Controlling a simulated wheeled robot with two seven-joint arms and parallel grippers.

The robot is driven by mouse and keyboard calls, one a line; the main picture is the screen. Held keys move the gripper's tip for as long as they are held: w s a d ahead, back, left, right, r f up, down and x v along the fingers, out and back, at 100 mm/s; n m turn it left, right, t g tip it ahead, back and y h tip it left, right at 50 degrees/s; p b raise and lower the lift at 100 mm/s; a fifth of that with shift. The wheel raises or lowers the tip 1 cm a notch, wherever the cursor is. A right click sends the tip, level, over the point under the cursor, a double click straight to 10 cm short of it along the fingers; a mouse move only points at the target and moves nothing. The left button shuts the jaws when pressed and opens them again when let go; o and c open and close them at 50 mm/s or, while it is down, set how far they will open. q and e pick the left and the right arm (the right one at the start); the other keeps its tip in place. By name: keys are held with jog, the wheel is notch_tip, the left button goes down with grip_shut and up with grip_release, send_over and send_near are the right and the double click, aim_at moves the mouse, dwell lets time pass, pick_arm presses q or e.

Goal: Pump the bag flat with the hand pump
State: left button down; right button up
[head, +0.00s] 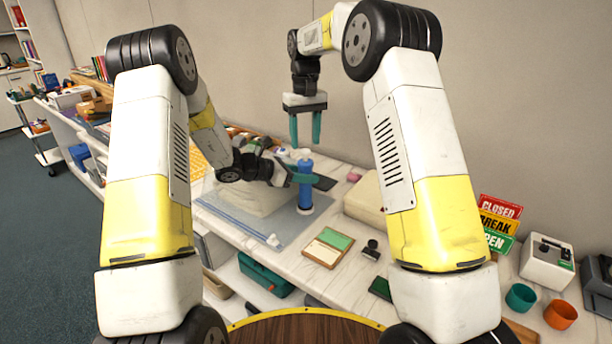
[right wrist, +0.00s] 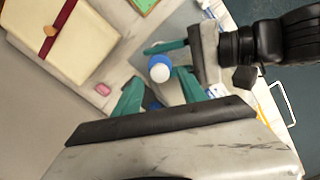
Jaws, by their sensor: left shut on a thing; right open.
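The hand pump (head: 306,194) is a blue upright cylinder on the counter; its white and blue top (right wrist: 159,70) shows from above in the right wrist view. The bag (head: 256,203) is clear bluish plastic with a bulging cream-white load, left of the pump, partly hidden by my left gripper. My left gripper (head: 302,175) is shut on the pump's upper part; it also shows in the right wrist view (right wrist: 180,58). My right gripper (head: 305,128) is open and empty, fingers pointing down above the pump, apart from it. Whether the pump's foot sits on a valve is unclear.
A cream box (right wrist: 62,35) with a red band and a pink block (right wrist: 103,89) lie beside the pump. A green-and-cream notepad (head: 327,247) and a dark stamp (head: 371,249) lie in front. Signs (head: 497,222) and cups (head: 520,296) stand at the right.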

aim_at(305, 151)
jog(key=shift+f, duration=2.45)
jog(key=c, duration=0.9)
jog(key=shift+r, duration=0.15)
jog(key=shift+c, duration=0.2)
